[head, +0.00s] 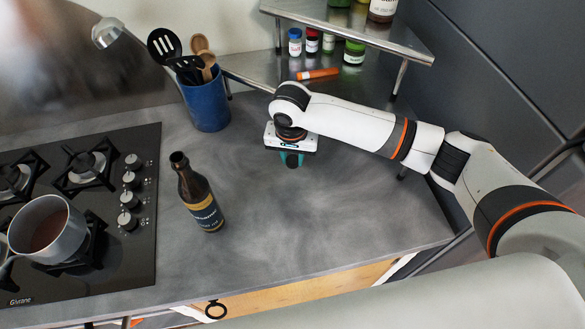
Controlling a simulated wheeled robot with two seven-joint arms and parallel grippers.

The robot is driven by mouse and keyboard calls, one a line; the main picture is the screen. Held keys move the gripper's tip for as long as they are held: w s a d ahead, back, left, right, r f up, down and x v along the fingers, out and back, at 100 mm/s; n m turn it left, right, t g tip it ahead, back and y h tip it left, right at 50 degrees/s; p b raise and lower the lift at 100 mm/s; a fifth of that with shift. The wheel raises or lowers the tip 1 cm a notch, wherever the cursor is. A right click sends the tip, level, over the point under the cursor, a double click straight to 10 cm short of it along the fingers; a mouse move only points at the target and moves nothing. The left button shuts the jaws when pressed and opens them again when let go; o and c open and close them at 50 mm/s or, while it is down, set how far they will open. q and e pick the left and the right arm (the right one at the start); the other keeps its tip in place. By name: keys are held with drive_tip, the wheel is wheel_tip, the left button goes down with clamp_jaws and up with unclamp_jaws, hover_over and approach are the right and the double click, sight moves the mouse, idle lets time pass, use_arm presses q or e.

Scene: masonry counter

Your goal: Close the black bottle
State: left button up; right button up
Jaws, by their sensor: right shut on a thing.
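The black bottle (199,198) stands on the grey counter to the right of the stove. It is dark brown-black glass with a dark label edged in yellow, and its mouth faces up with no cap that I can make out. My right gripper (292,161) points down over the counter, right of the bottle and well apart from it. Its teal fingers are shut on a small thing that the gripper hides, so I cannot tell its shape. My left gripper is not in view.
A gas stove (137,262) with a steel pot (66,249) is at the left. A blue utensil holder (207,104) stands behind the bottle. A metal corner shelf (350,27) with jars is at the back; an orange tube (318,74) lies below it. The counter around the bottle is clear.

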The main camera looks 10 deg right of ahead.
sight(293, 158)
drive_tip(key=shift+r, duration=1.75)
use_arm(q)
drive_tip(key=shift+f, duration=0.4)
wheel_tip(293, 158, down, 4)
drive_tip(key=b, duration=0.4)
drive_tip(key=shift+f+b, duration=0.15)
drive_tip(key=shift+b, duration=0.25)
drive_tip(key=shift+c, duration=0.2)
use_arm(e)
drive_tip(key=s+d+r+n, duration=0.4)
drive_tip(key=s+d, duration=0.2)
drive_tip(key=d, duration=0.2)
drive_tip(key=shift+d+r+n+y, duration=0.15)
drive_tip(key=shift+r+n+y, duration=0.15)
